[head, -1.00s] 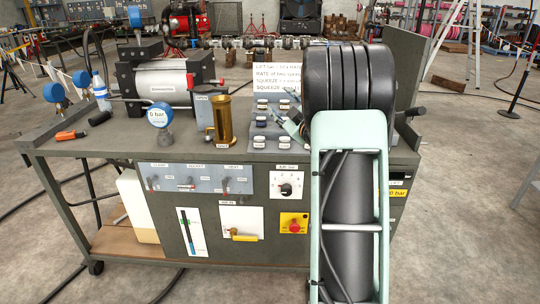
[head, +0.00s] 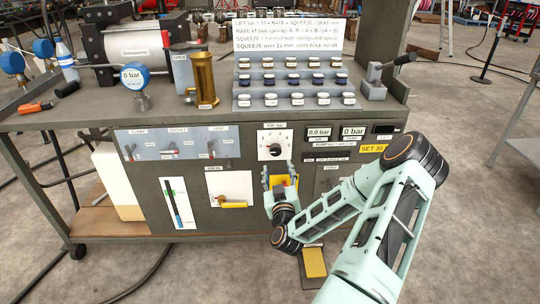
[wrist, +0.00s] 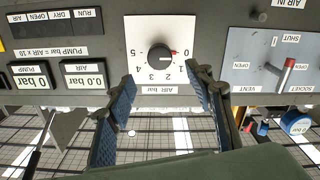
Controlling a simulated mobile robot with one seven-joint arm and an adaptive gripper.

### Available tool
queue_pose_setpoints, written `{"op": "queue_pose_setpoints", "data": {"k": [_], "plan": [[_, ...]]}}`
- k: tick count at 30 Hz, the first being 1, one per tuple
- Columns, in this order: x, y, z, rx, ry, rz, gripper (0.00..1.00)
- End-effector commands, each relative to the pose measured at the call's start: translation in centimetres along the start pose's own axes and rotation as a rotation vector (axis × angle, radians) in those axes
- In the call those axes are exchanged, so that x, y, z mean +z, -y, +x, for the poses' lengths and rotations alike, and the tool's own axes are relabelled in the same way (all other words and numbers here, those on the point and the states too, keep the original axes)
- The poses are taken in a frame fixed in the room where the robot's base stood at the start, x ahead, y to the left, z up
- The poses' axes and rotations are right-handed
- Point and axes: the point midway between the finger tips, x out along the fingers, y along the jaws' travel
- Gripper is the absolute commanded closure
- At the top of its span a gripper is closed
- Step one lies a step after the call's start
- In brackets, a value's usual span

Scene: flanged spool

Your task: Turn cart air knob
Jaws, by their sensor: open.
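The air knob is a round black dial (head: 275,150) on a white square scale plate marked "AIR bar", on the cart's front panel. My gripper (head: 279,174) is just below the knob in the head view, fingers pointing up toward the panel. In the wrist view its two blue-padded fingers (wrist: 160,82) are spread wide, with the knob beyond and between them. Nothing is between the pads, and the fingers appear apart from the knob.
The AIR display (head: 319,132) reads 0.0 bar, and the PUMP display (head: 353,132) reads 0 bar. A lever panel (head: 178,144) is left of the knob. A yellow-handled valve (head: 232,204) is at lower left. Several labelled jars stand on the stepped rack (head: 290,90) above.

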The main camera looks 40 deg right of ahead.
Motion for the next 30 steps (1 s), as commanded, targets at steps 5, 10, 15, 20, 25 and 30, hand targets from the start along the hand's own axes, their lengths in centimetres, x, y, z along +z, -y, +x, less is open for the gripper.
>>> {"op": "queue_pose_setpoints", "data": {"k": [5, 10, 15, 20, 25, 30], "plan": [[0.1, -0.1, 2.0, 0.005, -0.002, 0.002, 0.52], [0.1, -0.1, 5.3, 0.005, -0.002, 0.002, 0.52], [0.1, -0.1, 8.2, 0.003, -0.001, 0.002, 0.52], [0.1, 0.0, 9.9, 0.001, -0.001, 0.002, 0.52], [0.0, 0.0, 10.6, 0.001, -0.001, 0.001, 0.52], [-0.1, 0.0, 10.7, 0.0, -0.001, 0.001, 0.52]]}}
